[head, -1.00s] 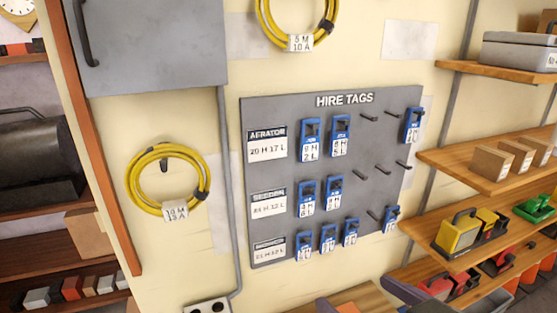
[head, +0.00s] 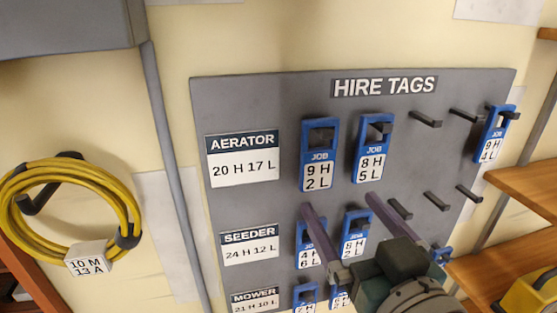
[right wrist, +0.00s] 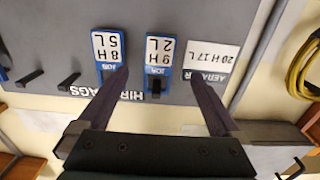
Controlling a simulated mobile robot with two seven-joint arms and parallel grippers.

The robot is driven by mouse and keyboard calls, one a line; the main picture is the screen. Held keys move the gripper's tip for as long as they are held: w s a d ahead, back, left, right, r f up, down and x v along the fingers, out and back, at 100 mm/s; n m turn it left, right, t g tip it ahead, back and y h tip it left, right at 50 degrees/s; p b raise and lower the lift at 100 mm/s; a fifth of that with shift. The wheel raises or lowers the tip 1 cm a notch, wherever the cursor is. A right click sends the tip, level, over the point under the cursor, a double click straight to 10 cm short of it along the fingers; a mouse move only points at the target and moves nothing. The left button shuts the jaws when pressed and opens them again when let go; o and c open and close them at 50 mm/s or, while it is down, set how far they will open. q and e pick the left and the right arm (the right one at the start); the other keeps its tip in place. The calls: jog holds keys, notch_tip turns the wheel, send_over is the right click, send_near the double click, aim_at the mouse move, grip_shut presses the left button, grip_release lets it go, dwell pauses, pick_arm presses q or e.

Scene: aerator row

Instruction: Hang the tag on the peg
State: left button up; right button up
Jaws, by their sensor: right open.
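The grey HIRE TAGS board (head: 270,105) hangs on the wall. In its AERATOR row, a blue job tag marked 9 H 2 L (head: 318,176) and one marked 8 H 5 L (head: 371,160) hang on pegs. A third, 9 H 4 L (head: 492,148), hangs at the right end. Two bare pegs (head: 425,119) lie between. My right gripper (head: 340,205) is open and empty, in front of the board below the first two tags. In the upside-down right wrist view its open fingers (right wrist: 160,76) appear either side of the 9 H 2 L tag (right wrist: 159,52), apparently not touching it.
Below are the SEEDER row, with tags and several bare pegs (head: 436,201), and the MOWER row, partly hidden by my arm. A yellow cable coil (head: 70,205) hangs at left. Wooden shelves (head: 520,180) jut out at right. A grey box (head: 65,28) is at upper left.

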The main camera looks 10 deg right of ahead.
aim_at(319, 163)
jog(key=w+b, duration=0.4)
jog(key=w, duration=0.4)
jog(key=shift+w+a+f, duration=0.1)
jog(key=shift+w+f, duration=0.05)
jog(key=shift+w, duration=0.2)
jog(key=shift+w+b, duration=0.45)
jog(key=shift+w, duration=0.2)
jog(key=c, duration=1.2)
jog(key=shift+r, duration=0.3)
jog(key=shift+r+p, duration=0.7)
jog(key=shift+p, duration=0.15)
jog(key=shift+s, duration=0.1)
